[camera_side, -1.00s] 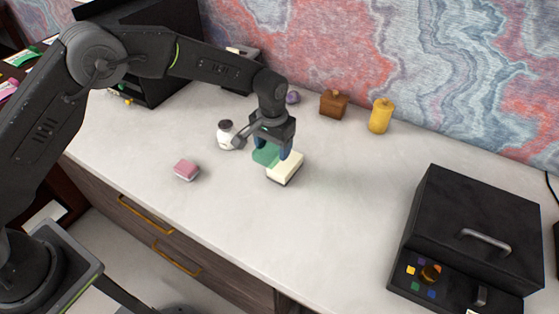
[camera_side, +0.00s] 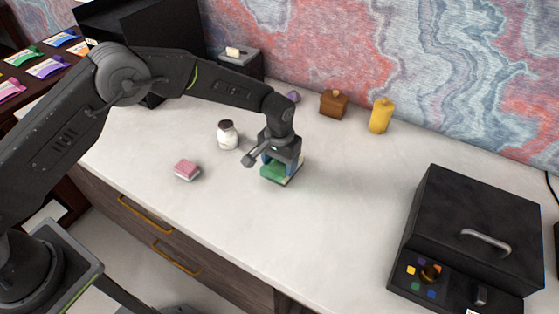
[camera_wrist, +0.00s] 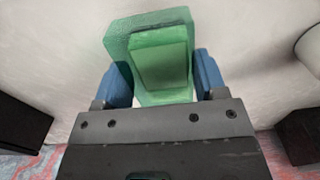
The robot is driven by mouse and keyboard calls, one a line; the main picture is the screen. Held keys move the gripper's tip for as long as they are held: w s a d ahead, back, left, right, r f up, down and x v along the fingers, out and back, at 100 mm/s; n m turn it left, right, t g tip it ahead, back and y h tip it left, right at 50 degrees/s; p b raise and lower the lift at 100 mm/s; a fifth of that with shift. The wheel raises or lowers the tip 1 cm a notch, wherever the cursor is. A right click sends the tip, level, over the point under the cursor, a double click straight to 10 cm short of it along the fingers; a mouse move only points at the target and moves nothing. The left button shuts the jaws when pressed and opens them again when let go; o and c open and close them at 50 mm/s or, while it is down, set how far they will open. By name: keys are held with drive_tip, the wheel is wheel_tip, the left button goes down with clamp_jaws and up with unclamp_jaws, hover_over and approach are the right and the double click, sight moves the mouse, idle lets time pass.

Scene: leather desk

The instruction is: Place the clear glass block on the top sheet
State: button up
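The glass block (camera_side: 273,171) looks green and see-through in the side view. It lies under my gripper (camera_side: 281,163), over a cream pad of sheets (camera_side: 294,176), of which only a right edge shows. In the wrist view the green block (camera_wrist: 160,60) sits between the two blue fingertips of my gripper (camera_wrist: 164,80), which flank it closely and seem to touch its sides. A darker green rectangle shows within a larger green outline. The block hides most of the pad, and I cannot tell whether it rests on the top sheet or hangs just above it.
A white jar with a dark lid (camera_side: 228,135) stands to the left, and a pink block (camera_side: 187,170) lies front left. A brown box (camera_side: 334,103) and yellow bottle (camera_side: 380,115) stand behind. A black case (camera_side: 470,240) is at right. The desk between is clear.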

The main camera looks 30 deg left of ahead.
drive_tip(key=o, duration=0.4)
drive_tip(key=shift+r, duration=0.1)
drive_tip(key=s+a+r+t, duration=0.1)
drive_tip(key=s+a+r, duration=0.15)
drive_tip(key=r, duration=0.85)
drive_tip(key=s+a+r, duration=0.2)
drive_tip(key=a+r, duration=0.1)
drive_tip(key=r, duration=0.9)
drive_tip(key=s+a+r+t, duration=0.2)
drive_tip(key=s+a+r, duration=0.3)
drive_tip(key=s+r, duration=0.3)
drive_tip(key=s+a+f+t, duration=0.1)
drive_tip(key=s+a, duration=0.1)
drive_tip(key=s, duration=0.4)
drive_tip(key=s+a, duration=0.2)
drive_tip(key=s, duration=0.4)
drive_tip(key=s+a+f+t, duration=0.1)
drive_tip(key=s+a, duration=0.1)
drive_tip(key=s, duration=0.5)
drive_tip(key=shift+f+n+t, duration=0.3)
